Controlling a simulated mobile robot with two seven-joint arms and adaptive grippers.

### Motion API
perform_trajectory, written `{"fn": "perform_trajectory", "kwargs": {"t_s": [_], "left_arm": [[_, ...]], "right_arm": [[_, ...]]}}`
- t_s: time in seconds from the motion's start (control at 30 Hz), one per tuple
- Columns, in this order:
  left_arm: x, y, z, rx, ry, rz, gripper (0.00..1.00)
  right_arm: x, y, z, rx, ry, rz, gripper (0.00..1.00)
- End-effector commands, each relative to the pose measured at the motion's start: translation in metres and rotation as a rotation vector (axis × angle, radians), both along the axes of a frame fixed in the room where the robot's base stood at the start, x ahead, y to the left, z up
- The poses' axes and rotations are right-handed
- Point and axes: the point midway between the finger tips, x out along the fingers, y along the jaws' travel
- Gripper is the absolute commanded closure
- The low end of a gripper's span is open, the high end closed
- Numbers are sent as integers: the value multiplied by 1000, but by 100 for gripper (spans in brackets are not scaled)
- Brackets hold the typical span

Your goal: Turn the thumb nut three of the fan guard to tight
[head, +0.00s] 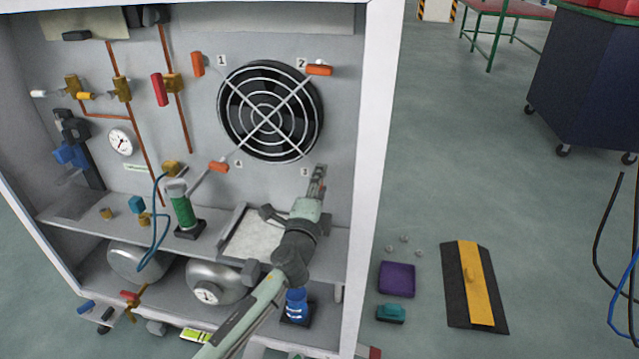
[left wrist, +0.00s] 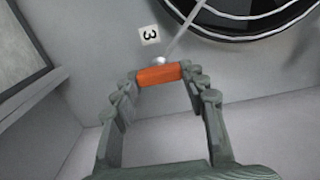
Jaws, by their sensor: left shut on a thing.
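The fan guard (head: 268,112) is a round wire grille over a black fan on the back panel, with orange thumb nuts at its corners. Thumb nut three (left wrist: 159,75) is orange and sits between the fingertips of my left gripper (left wrist: 160,78), beside the label 3 (left wrist: 149,35). The left gripper (head: 318,180) is shut on that nut, with a finger at each end of it. In the head view the gripper hides the nut. My right gripper is not in view.
Other orange nuts sit at label 1 (head: 198,64), label 2 (head: 320,70) and label 4 (head: 218,167). A shelf with a green cylinder (head: 184,210) and a tray (head: 258,236) lies below. The cabinet's white right post (head: 374,150) stands beside my left arm.

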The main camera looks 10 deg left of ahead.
Motion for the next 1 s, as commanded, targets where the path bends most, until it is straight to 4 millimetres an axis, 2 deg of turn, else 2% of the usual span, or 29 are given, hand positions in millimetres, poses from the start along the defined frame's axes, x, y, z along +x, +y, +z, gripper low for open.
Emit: {"fn": "perform_trajectory", "kwargs": {"t_s": [0.1, 0.13, 0.3, 0.67, 0.77, 1.0], "left_arm": [[0, -1, 1, 3, -2, -3, 86], [0, -1, 1, 3, -2, -3, 56], [0, -1, 1, 2, -2, -2, 36], [-4, 0, -1, 1, 0, -1, 36], [-17, 0, -1, 1, 1, -2, 36], [-68, -1, -1, 0, 2, -1, 36]], "right_arm": [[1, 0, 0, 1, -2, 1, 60], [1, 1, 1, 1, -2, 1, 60], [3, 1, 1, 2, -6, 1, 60], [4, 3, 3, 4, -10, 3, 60], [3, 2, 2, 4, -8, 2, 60], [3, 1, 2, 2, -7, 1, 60]]}}
